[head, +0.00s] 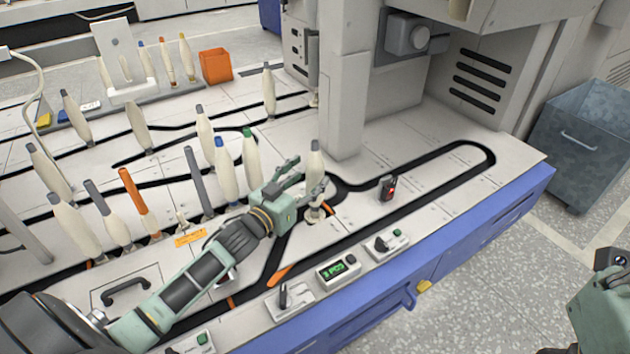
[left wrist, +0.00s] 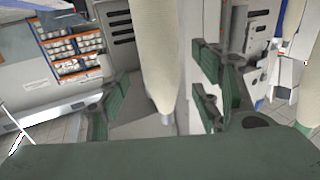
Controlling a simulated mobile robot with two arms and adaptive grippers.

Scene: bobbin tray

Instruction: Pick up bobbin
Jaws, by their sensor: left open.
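A cream bobbin with a grey tip (head: 315,161) stands upright on a track on the table, by the machine column. My left gripper (head: 305,186) is open, with its fingers reaching around this bobbin. In the left wrist view the pale bobbin (left wrist: 160,50) stands between the green fingers, with gaps on both sides, so it is not gripped. Part of the bobbin is hidden by the fingers in the head view. Only a part of my right arm shows at the right edge, with no fingers to see.
Blue-tipped (head: 226,172) and green-tipped (head: 250,157) bobbins stand close to the left of my left gripper. An orange cup (head: 215,66) sits at the back. Small switch boxes (head: 388,243) line the front edge. A grey bin (head: 582,140) stands on the floor at right.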

